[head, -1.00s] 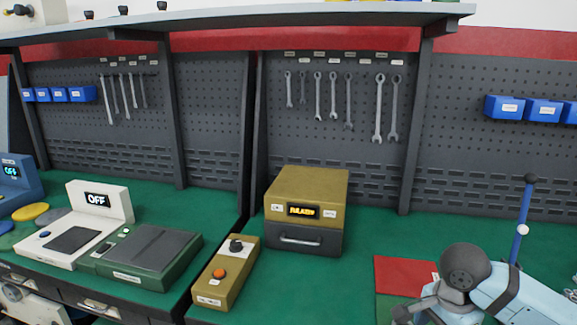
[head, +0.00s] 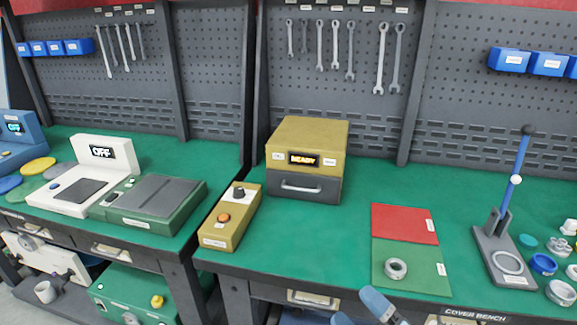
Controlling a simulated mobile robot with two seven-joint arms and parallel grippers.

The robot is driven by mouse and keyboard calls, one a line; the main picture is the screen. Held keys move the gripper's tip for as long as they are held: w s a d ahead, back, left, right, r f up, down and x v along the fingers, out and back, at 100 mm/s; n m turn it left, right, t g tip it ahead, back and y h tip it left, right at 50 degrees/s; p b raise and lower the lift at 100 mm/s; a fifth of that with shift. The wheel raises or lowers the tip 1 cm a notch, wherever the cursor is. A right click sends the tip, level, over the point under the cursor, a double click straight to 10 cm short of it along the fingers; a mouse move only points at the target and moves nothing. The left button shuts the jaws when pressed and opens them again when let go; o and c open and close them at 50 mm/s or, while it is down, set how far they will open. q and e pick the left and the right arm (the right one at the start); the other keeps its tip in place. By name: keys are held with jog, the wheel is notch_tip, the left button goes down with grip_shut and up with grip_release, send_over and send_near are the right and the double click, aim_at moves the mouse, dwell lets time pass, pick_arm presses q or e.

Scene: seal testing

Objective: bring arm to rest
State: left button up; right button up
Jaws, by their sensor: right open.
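My right gripper (head: 362,311) shows at the bottom edge of the head view, below the front edge of the bench. Its blue-grey fingertips are apart and nothing shows between them. The rest of that arm is out of frame. My left gripper and arm are not in view. A grey ring (head: 396,269) lies flat on the green half of a red and green mat (head: 407,225), above and to the right of my right gripper. The gripper is apart from it.
A gold and grey box (head: 306,166) with a lit display reading READY stands mid-bench. Left of it are a gold control box (head: 230,222) and a green device (head: 152,203). A blue-levered press (head: 505,250) and several small rings stand at right.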

jog(key=s+d+f+m+g+h, duration=0.3)
jog(key=s+f+m+h, duration=0.25)
jog(key=f+m, duration=0.45)
jog(key=s+d+f+m+g+h, duration=0.25)
jog(key=s+f+m+h, duration=0.3)
jog(key=f+m, duration=0.4)
pick_arm(q)
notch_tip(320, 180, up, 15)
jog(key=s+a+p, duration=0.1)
jog(key=p, duration=1.8)
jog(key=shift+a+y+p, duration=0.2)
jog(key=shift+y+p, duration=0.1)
jog(key=shift+p, duration=0.05)
pick_arm(e)
notch_tip(320, 180, up, 14)
jog(key=s+d, duration=0.1)
jog(key=d, duration=0.1)
jog(key=shift+f+h, duration=0.2)
jog(key=shift+h, duration=0.1)
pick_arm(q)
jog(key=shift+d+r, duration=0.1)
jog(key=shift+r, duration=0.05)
pick_arm(e)
jog(key=shift+s, duration=0.1)
